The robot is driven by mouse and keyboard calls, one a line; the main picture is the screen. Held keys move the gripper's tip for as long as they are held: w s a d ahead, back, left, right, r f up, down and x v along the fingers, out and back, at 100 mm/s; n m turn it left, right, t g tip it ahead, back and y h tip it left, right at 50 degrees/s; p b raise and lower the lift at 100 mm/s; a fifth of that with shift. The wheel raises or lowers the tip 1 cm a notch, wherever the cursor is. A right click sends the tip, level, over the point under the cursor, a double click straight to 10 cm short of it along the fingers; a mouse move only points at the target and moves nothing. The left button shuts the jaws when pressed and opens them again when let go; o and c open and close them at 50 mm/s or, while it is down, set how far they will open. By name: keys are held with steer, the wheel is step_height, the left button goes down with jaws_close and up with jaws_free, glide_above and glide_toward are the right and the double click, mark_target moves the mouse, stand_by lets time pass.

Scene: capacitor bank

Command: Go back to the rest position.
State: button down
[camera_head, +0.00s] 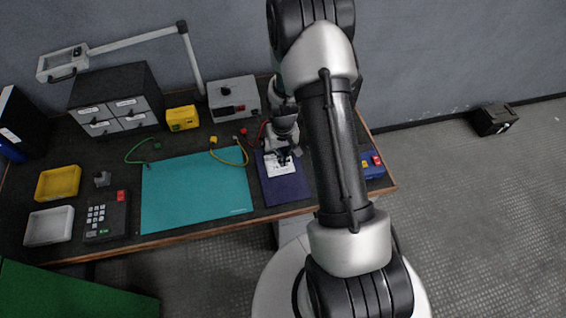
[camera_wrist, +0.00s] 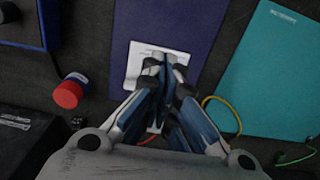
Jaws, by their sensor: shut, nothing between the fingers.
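My gripper (camera_head: 284,158) is over the workbench, above a white printed card (camera_head: 280,168) that lies on a dark blue mat (camera_head: 284,192). In the wrist view my gripper (camera_wrist: 162,65) is shut and empty, its fingertips together over the white card (camera_wrist: 134,62). The fingers hide part of the card. I cannot tell whether the tips touch it. My arm rises over the bench and hides part of its right side in the head view.
A teal mat (camera_head: 195,190) lies left of the blue mat. A keypad box (camera_head: 105,215), yellow tray (camera_head: 58,182), white tray (camera_head: 48,226), drawer cabinet (camera_head: 117,100) and lamp (camera_head: 135,40) stand on the bench. A blue box (camera_head: 372,166) sits at the right edge.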

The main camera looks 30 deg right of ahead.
steer(key=shift+r, duration=0.9)
steer(key=s+a+r+n+t, duration=0.1)
steer(key=s+a+r, duration=0.15)
steer(key=r, duration=0.85)
steer(key=s+a+r+t, duration=0.1)
steer(key=a+r, duration=0.3)
steer(key=r, duration=0.7)
steer(key=s+a+r+n+t, duration=0.1)
steer(key=s+a+r, duration=0.2)
steer(key=s+r, duration=0.3)
steer(key=s+a+r+n+t, duration=0.1)
steer(key=s+a+r, duration=0.2)
steer(key=s, duration=0.9)
step_height(320, 180, up, 4)
steer(key=shift+a+f+t, duration=0.2)
steer(key=shift+t, duration=0.1)
